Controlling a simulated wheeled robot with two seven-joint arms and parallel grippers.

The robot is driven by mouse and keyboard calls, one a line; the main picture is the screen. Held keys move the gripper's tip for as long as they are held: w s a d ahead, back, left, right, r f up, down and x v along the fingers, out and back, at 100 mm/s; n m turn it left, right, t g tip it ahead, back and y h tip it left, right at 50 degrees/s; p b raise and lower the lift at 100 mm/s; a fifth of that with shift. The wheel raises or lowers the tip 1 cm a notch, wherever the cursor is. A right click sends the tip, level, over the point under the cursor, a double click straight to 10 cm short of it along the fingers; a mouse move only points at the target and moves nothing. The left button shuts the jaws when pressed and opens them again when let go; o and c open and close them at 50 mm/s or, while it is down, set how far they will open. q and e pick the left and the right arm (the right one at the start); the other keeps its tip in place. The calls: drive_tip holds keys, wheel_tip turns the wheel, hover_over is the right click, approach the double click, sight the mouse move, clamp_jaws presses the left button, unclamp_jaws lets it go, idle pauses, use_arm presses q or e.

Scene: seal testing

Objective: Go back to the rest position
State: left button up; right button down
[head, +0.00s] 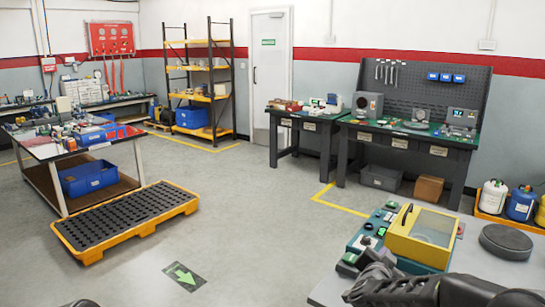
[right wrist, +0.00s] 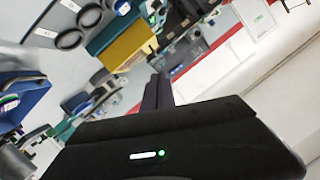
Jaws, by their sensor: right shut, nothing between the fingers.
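My right gripper (head: 372,272) is at the bottom right of the head view, in front of the green and yellow test machine. It is black, shut and empty. In the right wrist view its dark closed fingers (right wrist: 157,93) point up the picture. The test machine (head: 402,262) has a yellow-framed clear lid (head: 428,232), which looks closed. The machine also shows, tilted, in the right wrist view (right wrist: 128,46). I cannot tell how far the gripper is from it. My left gripper is not in view.
A dark round plate (head: 506,241) lies on the grey table (head: 470,262) right of the machine. A yellow-edged black pallet (head: 125,220) lies on the floor at left, near a workbench (head: 85,148). The middle floor is clear, with a green arrow mark (head: 185,275).

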drive_tip(key=s+a+f+n+g+y, duration=0.25)
drive_tip(key=s+a+f, duration=0.2)
drive_tip(key=f, duration=0.35)
drive_tip(key=s+a+f+n+g+y, duration=0.1)
drive_tip(key=s+a+f+n+y, duration=0.2)
drive_tip(key=a+f, duration=0.45)
drive_tip(key=s+a+f+n+g+y, duration=0.25)
drive_tip(key=s+f, duration=0.25)
drive_tip(key=f, duration=0.5)
drive_tip(key=s+a+f+g+y, duration=0.1)
drive_tip(key=s+a+f+g, duration=0.1)
drive_tip(key=s+f, duration=0.3)
drive_tip(key=s+a+f+g+y, duration=0.1)
drive_tip(key=s+f, duration=0.3)
drive_tip(key=s, duration=1)
drive_tip(key=s+a+f+n+g+y, duration=0.1)
drive_tip(key=s+a+f+g, duration=0.3)
drive_tip(key=s, duration=0.5)
drive_tip(key=shift+s+f, duration=0.15)
drive_tip(key=shift+f, duration=0.7)
